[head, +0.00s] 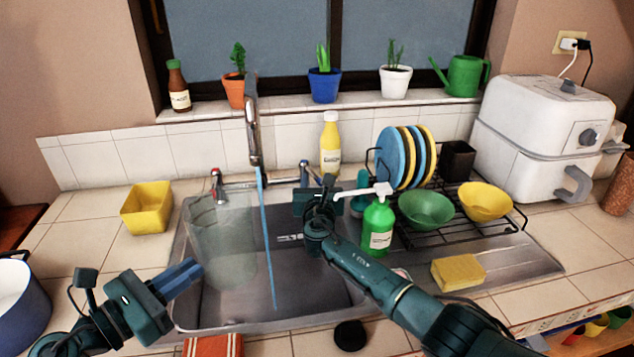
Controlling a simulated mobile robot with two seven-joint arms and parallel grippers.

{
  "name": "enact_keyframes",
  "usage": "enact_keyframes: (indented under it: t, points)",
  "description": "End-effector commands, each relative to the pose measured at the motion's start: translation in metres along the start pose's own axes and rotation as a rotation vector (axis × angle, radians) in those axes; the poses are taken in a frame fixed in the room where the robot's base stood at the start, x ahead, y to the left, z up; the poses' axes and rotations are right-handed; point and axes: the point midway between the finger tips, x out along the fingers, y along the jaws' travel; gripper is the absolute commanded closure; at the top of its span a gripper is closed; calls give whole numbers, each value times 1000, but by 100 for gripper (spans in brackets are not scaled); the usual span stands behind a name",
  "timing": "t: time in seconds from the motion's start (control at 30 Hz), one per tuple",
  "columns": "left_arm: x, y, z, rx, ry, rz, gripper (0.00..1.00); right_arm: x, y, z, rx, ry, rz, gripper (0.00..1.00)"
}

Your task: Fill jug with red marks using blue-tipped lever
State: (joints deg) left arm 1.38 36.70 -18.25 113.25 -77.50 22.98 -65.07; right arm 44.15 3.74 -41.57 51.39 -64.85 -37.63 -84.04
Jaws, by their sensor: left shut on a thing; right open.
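The clear jug (222,245) is over the left part of the sink, its red marks not discernible. My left gripper (180,280) is at its lower left, shut on what appears to be the jug's blue handle. The tap (253,130) has a thin blue water stream (267,240) running from its spout. The stream passes along the jug's right edge and shows below the jug's base; I cannot tell if any enters it. The blue-tipped lever (304,168) is right of the spout. My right gripper (318,190) is open just in front of it, partly hiding it. The red-tipped lever (215,174) is at left.
A green soap bottle (378,228) stands close right of my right gripper. A yellow bottle (330,145) stands behind it. The dish rack (440,240) with bowls and plates is to the right. A yellow tub (147,207) is left of the sink. A sponge (458,271) lies at right.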

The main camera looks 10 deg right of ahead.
Motion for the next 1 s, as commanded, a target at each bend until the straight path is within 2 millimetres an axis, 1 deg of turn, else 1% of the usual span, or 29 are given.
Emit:
enact_keyframes:
  t: [0.07, 0.6, 1.0]
  points:
    - [0, 0, 1, 0, -1, 0, 100, 0, 0, 0, 0, 0, 0, 57]
    - [0, 0, 1, 0, -1, 0, 100, 0, -1, 0, 0, 0, -2, 100]
    - [0, 0, 1, 0, -1, 0, 100, 2, -5, 1, -1, -2, -13, 100]
